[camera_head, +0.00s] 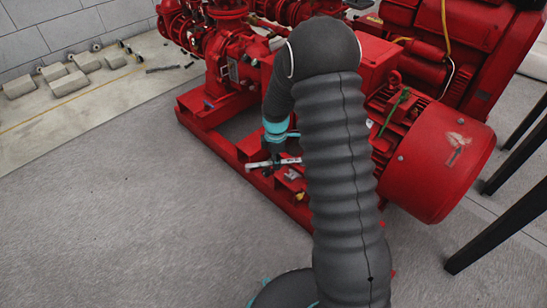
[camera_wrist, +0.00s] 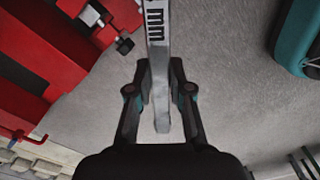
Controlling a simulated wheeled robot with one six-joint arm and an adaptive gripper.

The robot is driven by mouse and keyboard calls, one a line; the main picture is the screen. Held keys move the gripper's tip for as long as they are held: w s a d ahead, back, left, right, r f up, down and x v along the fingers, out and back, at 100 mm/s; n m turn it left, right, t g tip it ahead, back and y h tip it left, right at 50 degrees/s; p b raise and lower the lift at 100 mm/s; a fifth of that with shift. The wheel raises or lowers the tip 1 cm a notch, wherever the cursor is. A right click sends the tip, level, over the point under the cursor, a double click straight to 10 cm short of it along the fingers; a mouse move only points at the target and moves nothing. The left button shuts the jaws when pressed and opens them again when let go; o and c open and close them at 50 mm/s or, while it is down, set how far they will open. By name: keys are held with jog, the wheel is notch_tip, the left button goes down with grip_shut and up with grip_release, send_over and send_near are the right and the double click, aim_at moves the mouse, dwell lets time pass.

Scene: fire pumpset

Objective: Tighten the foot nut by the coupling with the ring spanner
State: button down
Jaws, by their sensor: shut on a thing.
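My gripper (camera_head: 276,150) is low over the near rail of the red pump base frame (camera_head: 225,155). In the wrist view my gripper (camera_wrist: 159,72) is shut on the grey steel ring spanner (camera_wrist: 158,28), its shaft marked "mm". The spanner's upper end runs out of that picture, so its ring is hidden there. In the head view the spanner (camera_head: 258,164) lies roughly level across the rail. A dark bolt or nut (camera_wrist: 125,45) shows on the red frame left of the spanner; I cannot tell whether it is the foot nut. My arm hides the coupling area.
The red motor (camera_head: 438,165) stands on the right and the red pump (camera_head: 230,65) at the back left. Concrete blocks (camera_head: 68,82) lie by the wall. Dark legs (camera_head: 500,225) stand at the right edge. The grey floor (camera_head: 120,220) at front left is clear.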

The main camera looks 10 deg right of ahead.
jog(key=n, duration=0.1)
jog(key=w+n, duration=0.1)
jog(key=n, duration=0.2)
jog(key=shift+w+a+r+n, duration=0.15)
jog(key=shift+w+a+n, duration=0.05)
jog(key=shift+w+n, duration=0.1)
jog(key=shift+f+b, duration=1.65)
jog(key=shift+f, duration=0.85)
jog(key=shift+f+b, duration=0.85)
jog(key=shift+f, duration=0.5)
jog(key=shift+w, duration=0.15)
